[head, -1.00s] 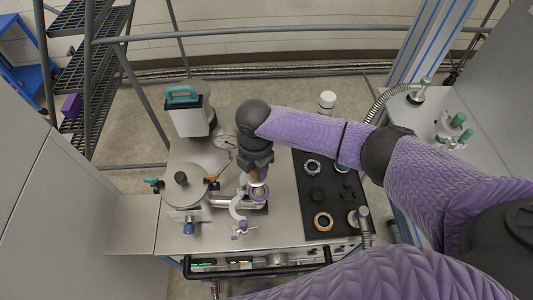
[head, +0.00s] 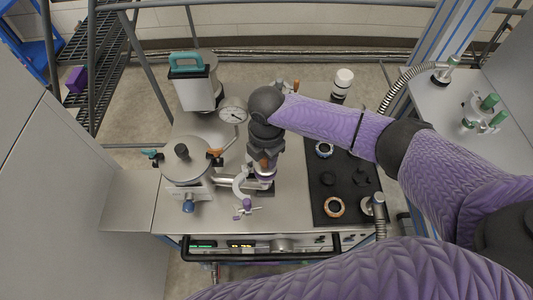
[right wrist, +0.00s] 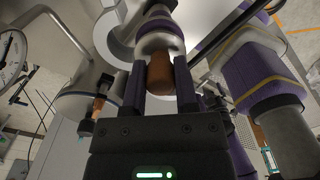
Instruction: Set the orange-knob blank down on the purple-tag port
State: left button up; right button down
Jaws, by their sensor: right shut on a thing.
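My right gripper (head: 264,160) points down over the middle of the steel bench. It is shut on the orange knob (right wrist: 160,72) of the blank, which shows between the two dark fingers in the right wrist view. Past the knob, a pale metal disc (right wrist: 158,42) and a purple part (right wrist: 160,8) lie in line with it. In the head view a purple band (head: 265,178) shows just under the gripper, at the port. I cannot tell whether the blank touches the port, because the gripper hides the joint. My left gripper is not in view.
An open pale clamp with a purple knob (head: 243,207) is close by the gripper. A steel pot (head: 182,155) and a dial gauge (head: 233,110) stand to the left. A black mat (head: 323,215) with rings and dark caps lies to the right.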

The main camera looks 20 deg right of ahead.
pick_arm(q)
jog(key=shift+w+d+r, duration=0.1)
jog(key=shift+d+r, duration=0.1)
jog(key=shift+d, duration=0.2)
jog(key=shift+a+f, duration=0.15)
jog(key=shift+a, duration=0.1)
pick_arm(e)
jog(key=shift+f, duration=0.25)
jog(key=shift+f, duration=0.15)
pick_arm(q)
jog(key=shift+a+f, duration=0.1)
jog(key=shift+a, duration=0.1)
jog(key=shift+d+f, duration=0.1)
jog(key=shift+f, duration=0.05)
pick_arm(e)
jog(key=shift+f, duration=0.25)
